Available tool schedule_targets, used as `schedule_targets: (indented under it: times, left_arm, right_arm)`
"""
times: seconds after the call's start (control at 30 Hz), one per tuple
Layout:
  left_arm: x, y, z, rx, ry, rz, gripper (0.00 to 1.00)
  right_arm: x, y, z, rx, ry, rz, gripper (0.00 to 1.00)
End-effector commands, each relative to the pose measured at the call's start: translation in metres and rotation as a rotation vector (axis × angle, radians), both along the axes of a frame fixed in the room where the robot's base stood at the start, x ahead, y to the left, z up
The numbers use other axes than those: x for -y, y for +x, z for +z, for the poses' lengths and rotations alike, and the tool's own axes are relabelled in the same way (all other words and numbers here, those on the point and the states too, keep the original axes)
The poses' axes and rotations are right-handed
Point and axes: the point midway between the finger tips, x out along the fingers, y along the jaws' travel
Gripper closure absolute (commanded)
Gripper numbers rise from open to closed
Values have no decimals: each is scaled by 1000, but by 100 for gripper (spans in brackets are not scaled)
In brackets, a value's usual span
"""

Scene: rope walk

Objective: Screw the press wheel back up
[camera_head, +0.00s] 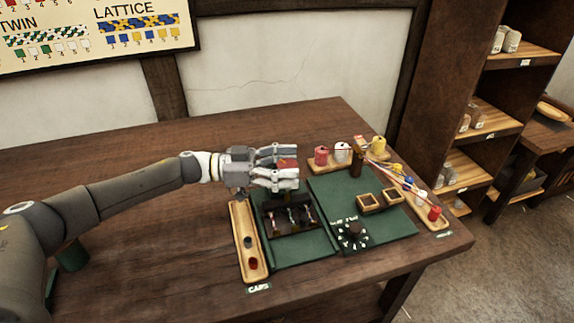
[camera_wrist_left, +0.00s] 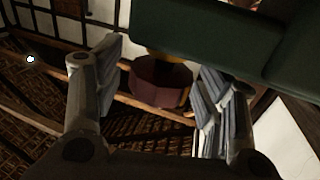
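The press wheel is a dark red, drum-shaped knob; a bit of red (camera_head: 288,163) shows between my left gripper's fingers in the head view. In the left wrist view the wheel (camera_wrist_left: 160,82) sits between the fingers, against a dark green beam (camera_wrist_left: 205,35). My left gripper (camera_head: 284,165) reaches it from the left, one finger on each side. It also shows in the left wrist view (camera_wrist_left: 158,85), with a narrow gap seen beside the wheel, so it looks open around it. The dark press (camera_head: 292,228) stands below, with several small coloured pieces in it. My right gripper is out of view.
A wooden tray (camera_head: 240,215) with a black and a red cap lies left of the press. To the right are a black dial (camera_head: 352,234), two wooden frames (camera_head: 369,202), thread spools (camera_head: 321,156) and a tray of coloured bobbins.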

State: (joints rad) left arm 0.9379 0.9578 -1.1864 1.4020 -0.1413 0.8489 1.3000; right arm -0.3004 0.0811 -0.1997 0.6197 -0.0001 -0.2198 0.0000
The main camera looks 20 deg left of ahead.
Motion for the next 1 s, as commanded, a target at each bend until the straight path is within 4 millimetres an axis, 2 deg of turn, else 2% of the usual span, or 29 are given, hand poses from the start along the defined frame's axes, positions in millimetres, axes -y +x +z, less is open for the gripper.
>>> schedule_targets:
  times: [0.03, 0.33, 0.63, 1.0]
  left_arm:
    - [0, 0, 0, 0, 0, 0, 43]
    - [0, 0, 0, 0, 0, 0, 81]
    - [0, -1, 2, -1, 0, 37, 81]
    - [0, -2, 4, -7, -1, 254, 81]
  right_arm:
    - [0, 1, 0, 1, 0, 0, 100]
    - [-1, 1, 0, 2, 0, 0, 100]
    - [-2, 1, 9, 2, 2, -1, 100]
    - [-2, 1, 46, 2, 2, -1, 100]
